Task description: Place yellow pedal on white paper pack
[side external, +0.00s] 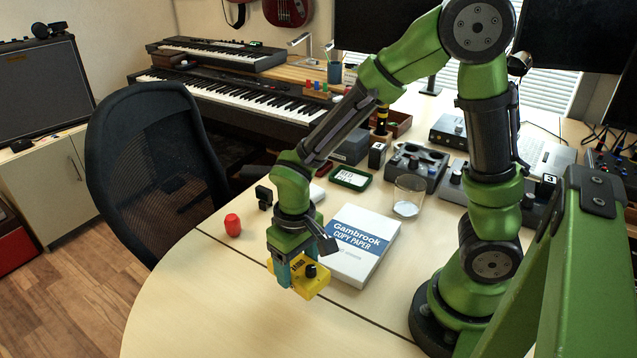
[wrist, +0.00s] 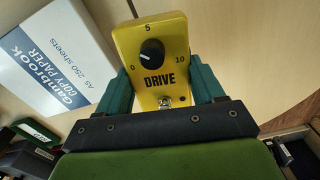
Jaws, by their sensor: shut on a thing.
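The yellow pedal (side external: 312,279) is held in my gripper (side external: 291,268), just left of the white paper pack in the side external view. In the wrist view the pedal (wrist: 152,58) sits between both teal fingers (wrist: 160,88), with its black knob and the word DRIVE showing. The white paper pack (side external: 362,243), with a blue label reading Gambrook Copy Paper, lies flat on the table. It also shows at the upper left of the wrist view (wrist: 62,45). The pedal appears above the table; its exact height I cannot tell.
A red object (side external: 232,225) stands on the table to the left. A clear glass (side external: 408,195) and a green-rimmed box (side external: 351,179) stand behind the pack, near several dark pedals. The table (side external: 200,310) is clear at the front left. A black chair (side external: 155,165) stands at its edge.

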